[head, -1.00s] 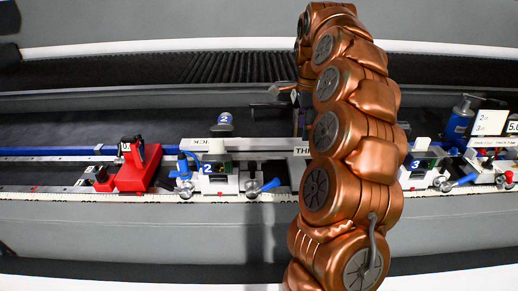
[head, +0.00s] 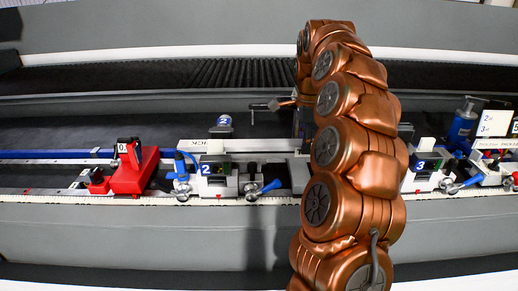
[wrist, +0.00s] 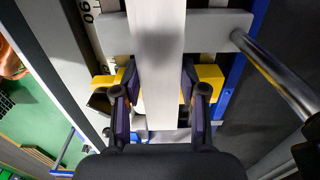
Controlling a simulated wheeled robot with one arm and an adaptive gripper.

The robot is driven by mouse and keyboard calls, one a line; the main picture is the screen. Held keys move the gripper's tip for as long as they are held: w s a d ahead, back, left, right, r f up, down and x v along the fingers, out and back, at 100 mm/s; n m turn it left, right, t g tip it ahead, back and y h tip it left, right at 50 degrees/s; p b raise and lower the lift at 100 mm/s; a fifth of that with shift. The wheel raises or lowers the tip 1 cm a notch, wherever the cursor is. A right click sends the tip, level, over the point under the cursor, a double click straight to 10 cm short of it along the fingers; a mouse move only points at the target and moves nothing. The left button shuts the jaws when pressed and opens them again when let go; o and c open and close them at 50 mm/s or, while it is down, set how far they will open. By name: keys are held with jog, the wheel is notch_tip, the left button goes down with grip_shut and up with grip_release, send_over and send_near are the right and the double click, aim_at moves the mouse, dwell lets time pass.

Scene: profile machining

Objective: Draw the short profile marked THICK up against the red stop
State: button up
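The short profile (head: 250,145) is a pale grey bar lying along the rail, with partly readable dark lettering ending in "ICK" near its left end. The red stop (head: 130,172), marked 0, stands on the rail to its left, with a gap between them. My arm hides the profile's right part in the head view, and my gripper is hidden there too. In the wrist view the pale profile (wrist: 160,60) runs between the two dark fingers of my gripper (wrist: 160,80). A finger pad appears to press on each side of it.
Clamp 2 (head: 215,178), with blue levers, stands in front of the profile, and clamp 3 (head: 424,172) is right of my arm. A metal rod (wrist: 275,72) lies beside the gripper in the wrist view.

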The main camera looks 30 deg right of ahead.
grip_shut()
jog(key=shift+s+a+b, duration=0.25)
jog(key=shift+s+b, duration=0.3)
jog(key=shift+s+a+b, duration=0.25)
jog(key=shift+s+b, duration=0.25)
jog(key=shift+b, duration=0.05)
dwell(0.8)
